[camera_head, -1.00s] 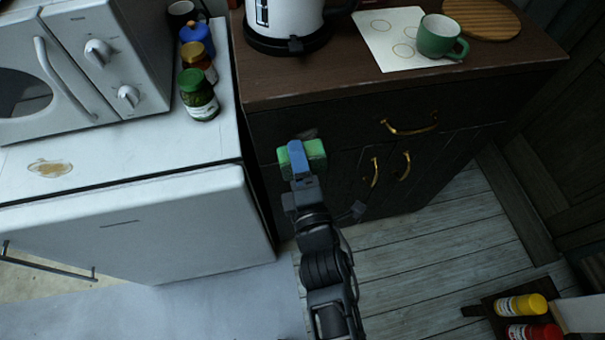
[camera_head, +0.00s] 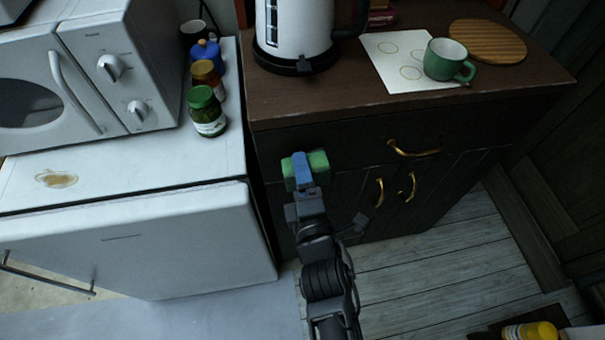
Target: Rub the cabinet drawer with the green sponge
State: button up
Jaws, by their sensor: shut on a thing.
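My gripper (camera_head: 303,172) is shut on the green sponge (camera_head: 319,165), whose two ends show on either side of the blue fingers. The sponge is in front of the left part of the dark cabinet drawer (camera_head: 350,138), below the countertop edge and left of the drawer's brass handle (camera_head: 415,149). I cannot tell whether the sponge touches the drawer front. The drawer looks shut. The patch of drawer behind the sponge and fingers is hidden.
A white kettle (camera_head: 296,35), a green mug (camera_head: 446,60), a ringed paper (camera_head: 385,50) and a round wooden board (camera_head: 487,40) stand on the countertop. A white fridge (camera_head: 140,240) with jars (camera_head: 207,112) and a microwave (camera_head: 105,75) is left. Floor (camera_head: 450,260) is open at right.

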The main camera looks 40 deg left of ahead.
aim_at(318, 165)
jog(key=shift+b+x, duration=0.4)
jog(key=shift+x, duration=0.5)
jog(key=shift+w+d+r+p, duration=0.2)
jog(key=shift+w+d+p, duration=0.1)
jog(key=shift+p, duration=0.45)
jog(key=shift+w+d+p, duration=0.3)
jog(key=shift+w+p, duration=0.1)
jog(key=shift+p, duration=0.25)
jog(key=shift+w+d+p, duration=0.55)
jog(key=shift+w+p, duration=0.1)
jog(key=shift+p, duration=0.1)
jog(key=shift+w+d+f, duration=0.1)
jog(key=shift+w+f, duration=0.1)
jog(key=shift+f, duration=0.05)
jog(key=shift+b, duration=0.3)
